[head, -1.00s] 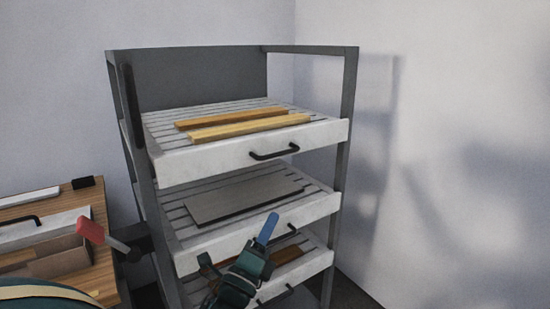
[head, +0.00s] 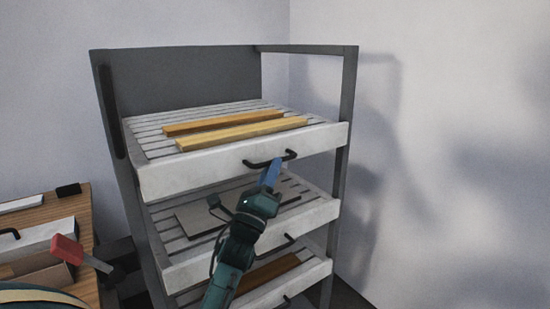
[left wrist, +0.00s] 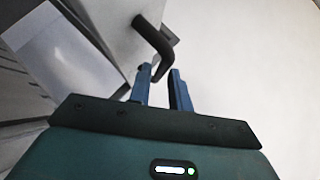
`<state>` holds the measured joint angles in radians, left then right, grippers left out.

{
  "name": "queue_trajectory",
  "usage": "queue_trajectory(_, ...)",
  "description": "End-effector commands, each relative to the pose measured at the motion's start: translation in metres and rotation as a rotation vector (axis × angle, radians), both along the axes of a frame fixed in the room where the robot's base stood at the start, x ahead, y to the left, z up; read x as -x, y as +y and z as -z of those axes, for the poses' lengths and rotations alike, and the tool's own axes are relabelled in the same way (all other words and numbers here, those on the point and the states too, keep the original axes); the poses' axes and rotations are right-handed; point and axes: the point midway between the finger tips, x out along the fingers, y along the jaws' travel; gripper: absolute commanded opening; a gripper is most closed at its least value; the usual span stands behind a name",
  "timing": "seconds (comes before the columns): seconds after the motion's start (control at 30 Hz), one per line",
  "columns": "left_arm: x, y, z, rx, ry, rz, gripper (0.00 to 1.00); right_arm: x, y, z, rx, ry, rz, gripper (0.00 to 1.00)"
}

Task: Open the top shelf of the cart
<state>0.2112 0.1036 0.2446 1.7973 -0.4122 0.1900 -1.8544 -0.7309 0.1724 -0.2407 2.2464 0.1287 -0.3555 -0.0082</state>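The cart (head: 109,110) is a grey frame with white slatted shelves. The top shelf (head: 240,160) has a white front with a black bar handle (head: 270,159). Two wooden strips (head: 240,133) lie on it. My left gripper (head: 270,174) is just below the handle in the head view, blue fingers pointing up at it. In the left wrist view, the fingers (left wrist: 162,72) are apart, with the handle (left wrist: 158,42) at the fingertips and its lower end seeming to lie between them. I cannot tell if they touch. My right gripper is not in view.
The middle shelf (head: 205,257), holding a grey board (head: 190,220), and a lower shelf (head: 277,290) are below. A wooden worktop (head: 40,208) and a red-ended lever (head: 67,251) are at the left. A bare wall (head: 450,150) is at the right.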

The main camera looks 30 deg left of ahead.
Motion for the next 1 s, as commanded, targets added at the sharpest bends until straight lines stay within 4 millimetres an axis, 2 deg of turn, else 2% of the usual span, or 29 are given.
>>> queue_trajectory(0.2, -0.019, 0.002, -0.014, 0.0, 0.001, 0.001, 0.2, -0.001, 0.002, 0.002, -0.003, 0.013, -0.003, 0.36)
queue_trajectory(0.53, -0.022, 0.003, -0.015, 0.0, 0.001, 0.001, 0.2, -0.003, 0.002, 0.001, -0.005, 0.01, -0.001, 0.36)
queue_trajectory(0.8, -0.022, 0.003, -0.015, 0.0, 0.001, 0.001, 0.0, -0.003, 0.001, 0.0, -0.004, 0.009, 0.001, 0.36)
queue_trajectory(1.0, -0.022, 0.003, -0.015, 0.0, 0.001, 0.001, 0.0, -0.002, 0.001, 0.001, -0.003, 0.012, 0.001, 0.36)
